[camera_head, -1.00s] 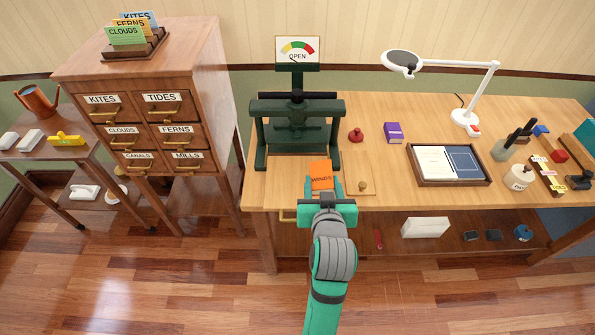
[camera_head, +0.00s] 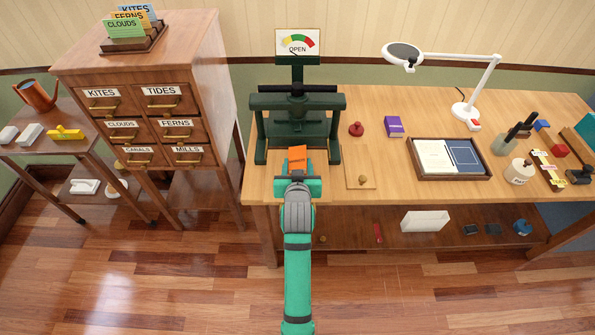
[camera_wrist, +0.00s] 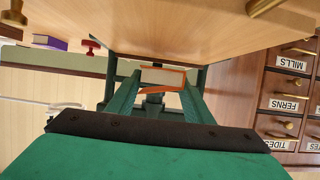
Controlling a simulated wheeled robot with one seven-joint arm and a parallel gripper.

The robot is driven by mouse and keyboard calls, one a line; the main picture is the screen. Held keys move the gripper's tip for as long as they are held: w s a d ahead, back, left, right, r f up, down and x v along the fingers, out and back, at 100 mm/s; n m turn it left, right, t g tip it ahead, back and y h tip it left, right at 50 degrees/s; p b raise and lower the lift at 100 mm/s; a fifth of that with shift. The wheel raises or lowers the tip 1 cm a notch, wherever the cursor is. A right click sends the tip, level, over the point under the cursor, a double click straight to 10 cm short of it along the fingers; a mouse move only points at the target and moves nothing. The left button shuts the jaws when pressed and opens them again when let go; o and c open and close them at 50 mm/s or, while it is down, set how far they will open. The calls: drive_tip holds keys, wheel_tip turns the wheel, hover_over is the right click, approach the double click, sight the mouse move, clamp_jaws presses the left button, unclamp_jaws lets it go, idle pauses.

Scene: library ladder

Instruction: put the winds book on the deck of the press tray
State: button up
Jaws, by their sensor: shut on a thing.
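The orange winds book (camera_head: 297,157) is in my gripper (camera_head: 298,172), just in front of the dark green press. The wrist view also shows the book (camera_wrist: 163,78), its pale page edge between orange covers, held between the two green fingers. The press (camera_head: 332,128) stands on the bench with its OPEN sign (camera_head: 298,45) above. Its tray deck is largely hidden behind the book and gripper, and I cannot tell whether the book overlaps it. In the wrist view the bench appears upside down.
A small board with a brass knob (camera_head: 361,181) lies right of the press. A red stamp (camera_head: 356,129), purple book (camera_head: 394,126) and wooden tray (camera_head: 482,178) stand farther right. The drawer cabinet (camera_head: 160,125) stands left of the bench, with a gap between them.

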drive_tip(key=shift+f, duration=1.55)
drive_tip(key=shift+f, duration=0.1)
drive_tip(key=o, duration=1.1)
